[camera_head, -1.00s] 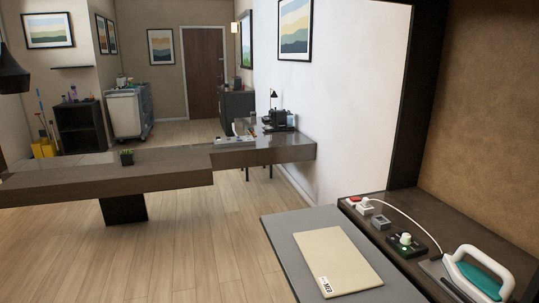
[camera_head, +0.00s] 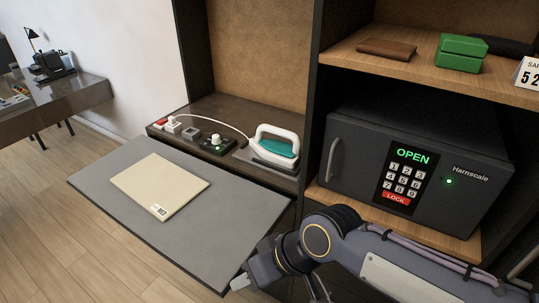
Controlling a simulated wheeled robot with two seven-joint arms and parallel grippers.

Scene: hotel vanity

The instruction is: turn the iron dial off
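The iron (camera_head: 284,133), white with a teal body, rests on a dark flat stand on the dark shelf counter. Left of it a black box carries a pale, upright dial knob (camera_head: 216,140). A white cord arches from the iron over the box to a white plug near the counter's left end. My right gripper (camera_head: 243,282) is low in the picture, past the grey board's front right corner, well apart from the dial and iron. Its fingers are too small and angled to tell whether they are open. My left gripper is out of view.
A grey board (camera_head: 234,209) with a beige folder (camera_head: 160,186) juts out before the counter (camera_head: 240,115). A small grey box (camera_head: 191,134) and a red switch (camera_head: 160,123) sit left of the dial. A dark safe (camera_head: 350,150) reading OPEN stands right, beyond a vertical panel.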

